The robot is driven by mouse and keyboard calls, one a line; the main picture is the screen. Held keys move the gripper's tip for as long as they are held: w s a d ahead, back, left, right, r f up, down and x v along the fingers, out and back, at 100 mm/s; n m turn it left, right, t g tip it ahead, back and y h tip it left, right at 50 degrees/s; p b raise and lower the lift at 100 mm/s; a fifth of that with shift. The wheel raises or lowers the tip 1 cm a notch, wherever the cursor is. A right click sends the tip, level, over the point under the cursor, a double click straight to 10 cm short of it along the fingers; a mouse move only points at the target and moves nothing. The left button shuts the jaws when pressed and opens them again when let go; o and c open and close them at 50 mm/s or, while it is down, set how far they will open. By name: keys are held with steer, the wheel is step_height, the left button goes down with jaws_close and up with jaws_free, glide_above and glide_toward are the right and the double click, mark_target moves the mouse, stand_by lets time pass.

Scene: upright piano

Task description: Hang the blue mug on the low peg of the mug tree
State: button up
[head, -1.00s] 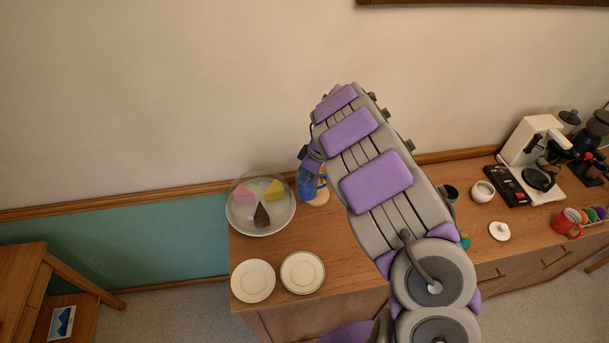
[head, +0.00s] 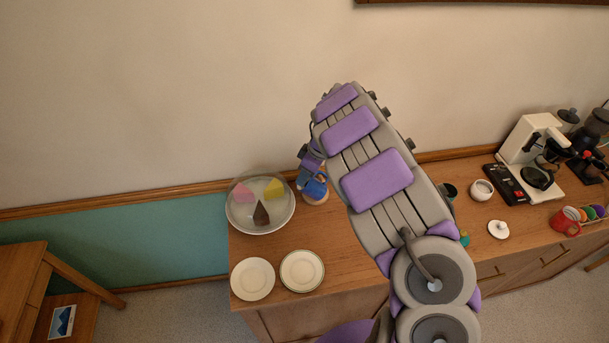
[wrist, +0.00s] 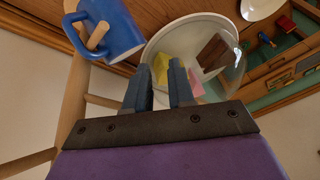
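The blue mug (wrist: 122,32) is tilted at the upper left of the wrist view. A wooden peg (wrist: 97,37) shows through its handle loop, the peg nearest the tabletop. The mug tree's pale post (wrist: 74,95) runs down the left, with other pegs farther from the tabletop. My gripper (wrist: 160,68) has its two fingers apart, with nothing between them. It is beside the mug, clear of it. In the head view the blue mug (head: 316,188) shows just left of my arm, above the tree's round base (head: 316,199). My arm hides most of the tree there.
A domed cake plate (head: 261,224) with coloured slices stands left of the tree; it lies beyond my fingers in the wrist view (wrist: 153,48). Two white plates (head: 252,280) lie at the front. A sugar bowl, lid, red mug and coffee maker (head: 530,150) are at right.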

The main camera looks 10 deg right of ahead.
steer(key=w+p+v, duration=0.1)
steer(key=v, duration=1.6)
steer(key=shift+s+p, duration=0.3)
steer(key=shift+s, duration=0.2)
